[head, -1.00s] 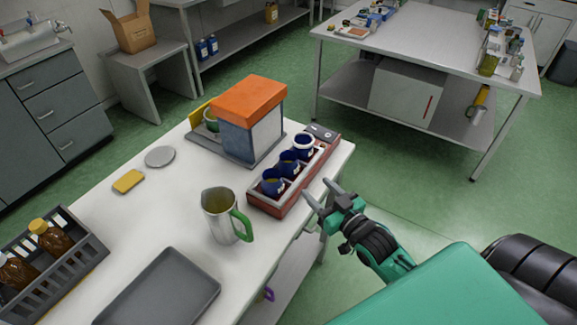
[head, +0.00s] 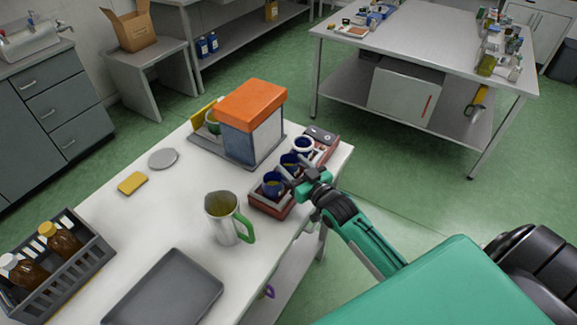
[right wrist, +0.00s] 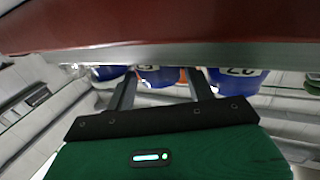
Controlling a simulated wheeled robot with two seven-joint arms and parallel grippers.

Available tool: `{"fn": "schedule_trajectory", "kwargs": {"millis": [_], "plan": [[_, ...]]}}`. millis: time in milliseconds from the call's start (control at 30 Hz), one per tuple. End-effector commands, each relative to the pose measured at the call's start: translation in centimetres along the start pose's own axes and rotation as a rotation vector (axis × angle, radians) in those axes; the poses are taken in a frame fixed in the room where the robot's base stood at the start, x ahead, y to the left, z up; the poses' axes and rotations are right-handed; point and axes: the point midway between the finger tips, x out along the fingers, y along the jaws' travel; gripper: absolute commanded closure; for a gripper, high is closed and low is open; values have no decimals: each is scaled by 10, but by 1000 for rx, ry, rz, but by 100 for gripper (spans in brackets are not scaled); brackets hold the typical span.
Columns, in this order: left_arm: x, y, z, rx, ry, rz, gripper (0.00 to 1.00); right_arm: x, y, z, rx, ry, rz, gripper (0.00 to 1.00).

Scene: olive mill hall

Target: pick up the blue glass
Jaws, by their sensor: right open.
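Three dark blue glasses stand in a row in a red rack (head: 264,205) at the table's right edge: a near one (head: 272,184), a middle one (head: 289,160) and a far one (head: 303,145). My right gripper (head: 294,178) is open at the rack's right side, beside the near and middle glasses, and partly hides them. In the right wrist view, one blue glass (right wrist: 158,76) shows between the open fingers (right wrist: 160,80), with another glass (right wrist: 238,82) to the right and part of one (right wrist: 107,72) to the left. Contact cannot be told. My left gripper is not in view.
A metal jug (head: 224,219) with a green handle stands near the rack. An orange-topped machine (head: 252,105) stands behind it. A grey tray (head: 165,290), a bottle crate (head: 92,262), a yellow sponge (head: 132,183) and a grey disc (head: 163,158) share the white table.

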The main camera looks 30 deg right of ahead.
Motion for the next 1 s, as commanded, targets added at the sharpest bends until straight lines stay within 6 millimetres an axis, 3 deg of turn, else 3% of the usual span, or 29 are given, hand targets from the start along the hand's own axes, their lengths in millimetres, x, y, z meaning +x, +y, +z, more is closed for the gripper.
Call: {"fn": "schedule_trajectory", "kwargs": {"millis": [100, 367, 567, 1000], "plan": [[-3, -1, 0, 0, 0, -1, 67, 9, 0, 0, 0, -1, -1, 46], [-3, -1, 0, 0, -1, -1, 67, 11, -1, 1, 0, -1, -1, 46], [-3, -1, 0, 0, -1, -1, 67, 11, 0, 1, 0, -1, -1, 80], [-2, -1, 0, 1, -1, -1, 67, 11, 0, -2, -1, 1, -1, 81]]}}
